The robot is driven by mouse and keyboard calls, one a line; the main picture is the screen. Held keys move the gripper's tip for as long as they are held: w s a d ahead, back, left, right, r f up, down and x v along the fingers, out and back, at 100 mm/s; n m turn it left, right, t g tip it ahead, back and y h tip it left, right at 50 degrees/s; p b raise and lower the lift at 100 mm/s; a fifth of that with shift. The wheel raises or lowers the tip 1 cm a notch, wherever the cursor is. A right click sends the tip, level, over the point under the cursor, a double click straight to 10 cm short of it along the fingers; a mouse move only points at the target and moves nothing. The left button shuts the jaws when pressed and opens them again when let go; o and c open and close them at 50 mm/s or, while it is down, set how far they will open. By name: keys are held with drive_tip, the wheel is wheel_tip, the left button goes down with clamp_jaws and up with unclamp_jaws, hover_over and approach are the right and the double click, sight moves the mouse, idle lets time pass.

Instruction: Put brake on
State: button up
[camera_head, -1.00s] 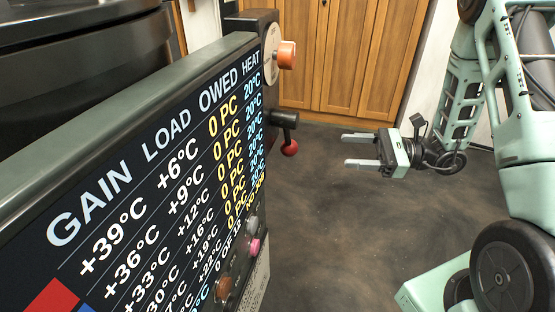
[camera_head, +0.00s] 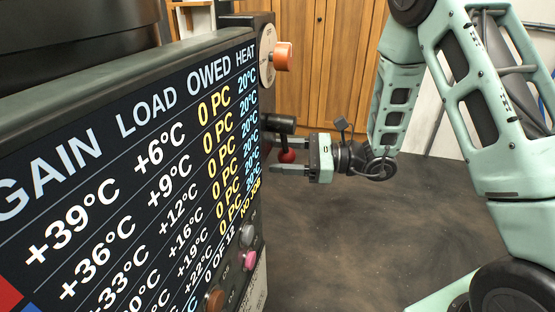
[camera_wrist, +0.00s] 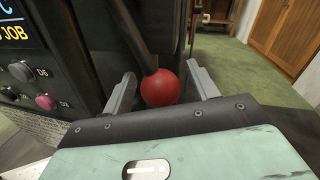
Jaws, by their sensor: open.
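A black lever with a red ball knob (camera_head: 287,156) sticks out from the right side of the dark machine, below an orange knob. In the wrist view the red ball (camera_wrist: 160,88) hangs at the end of its black rod (camera_wrist: 137,38), between my two fingers. My gripper (camera_head: 282,157) reaches in from the right, level with the ball. In the wrist view my gripper (camera_wrist: 160,92) is open, with a gap between the ball and each finger. No label on the lever is readable.
A large display panel (camera_head: 150,160) with temperature rows fills the left. An orange knob (camera_head: 283,57) sits above the lever. Grey and pink buttons (camera_head: 249,260) are below the panel. Wooden cabinets (camera_head: 325,60) stand behind. The floor at right is clear.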

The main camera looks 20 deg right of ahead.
drive_tip(key=shift+x, duration=0.75)
clamp_jaws()
drive_tip(key=shift+s, duration=0.1)
drive_tip(key=s+a+m+t+p, duration=0.1)
drive_tip(key=s+a+m+p, duration=0.2)
drive_tip(key=m+p, duration=0.4)
drive_tip(key=shift+s+a+f+y+p, duration=0.2)
drive_tip(key=shift+s+a+y+p, duration=0.25)
drive_tip(key=shift+s, duration=0.45)
drive_tip(key=shift+d, duration=0.15)
